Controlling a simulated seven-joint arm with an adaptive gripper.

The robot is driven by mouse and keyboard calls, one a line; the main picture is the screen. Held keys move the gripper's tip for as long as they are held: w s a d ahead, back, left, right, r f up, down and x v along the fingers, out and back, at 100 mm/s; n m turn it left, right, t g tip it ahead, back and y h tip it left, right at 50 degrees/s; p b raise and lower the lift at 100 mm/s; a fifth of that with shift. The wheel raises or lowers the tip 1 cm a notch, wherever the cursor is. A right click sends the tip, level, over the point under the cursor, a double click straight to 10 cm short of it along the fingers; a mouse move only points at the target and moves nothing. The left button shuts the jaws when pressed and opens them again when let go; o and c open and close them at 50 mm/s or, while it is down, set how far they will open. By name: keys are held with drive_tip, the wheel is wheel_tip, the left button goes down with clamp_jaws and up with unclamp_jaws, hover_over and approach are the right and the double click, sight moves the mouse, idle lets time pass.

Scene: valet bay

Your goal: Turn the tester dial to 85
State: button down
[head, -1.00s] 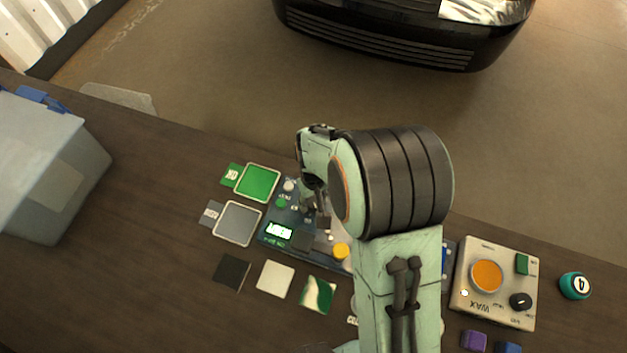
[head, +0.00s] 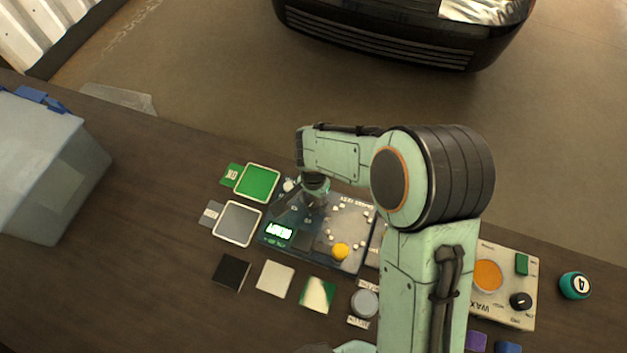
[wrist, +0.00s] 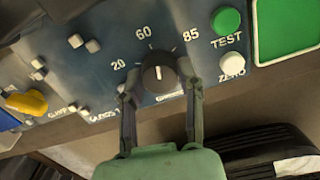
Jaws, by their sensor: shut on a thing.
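The tester dial (wrist: 158,74) is a round dark knob on the blue tester panel, with the numbers 20, 60 and 85 printed around it. Its white pointer line points almost straight up in the wrist view, close to 60 and short of 85. My gripper (wrist: 160,88) has one finger on each side of the dial and is shut on it. In the head view my gripper (head: 314,192) is over the left part of the tester (head: 348,222) and hides the dial. A lit display (head: 279,234) shows on the tester, its text too small to read.
A green TEST button (wrist: 226,20) and a white ZERO button (wrist: 232,63) sit right of the dial in the wrist view. A yellow knob (wrist: 28,102) is at left. Green (head: 257,183) and grey (head: 238,224) pads lie beside the tester. A bin (head: 45,165) stands far left.

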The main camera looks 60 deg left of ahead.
sight(314, 202)
drive_tip(key=m, duration=0.3)
drive_tip(key=shift+m, duration=0.3)
drive_tip(key=shift+f+m, duration=0.1)
drive_tip(key=shift+m, duration=1.9)
drive_tip(key=c, duration=0.7)
unclamp_jaws()
wheel_tip(314, 202, up, 12)
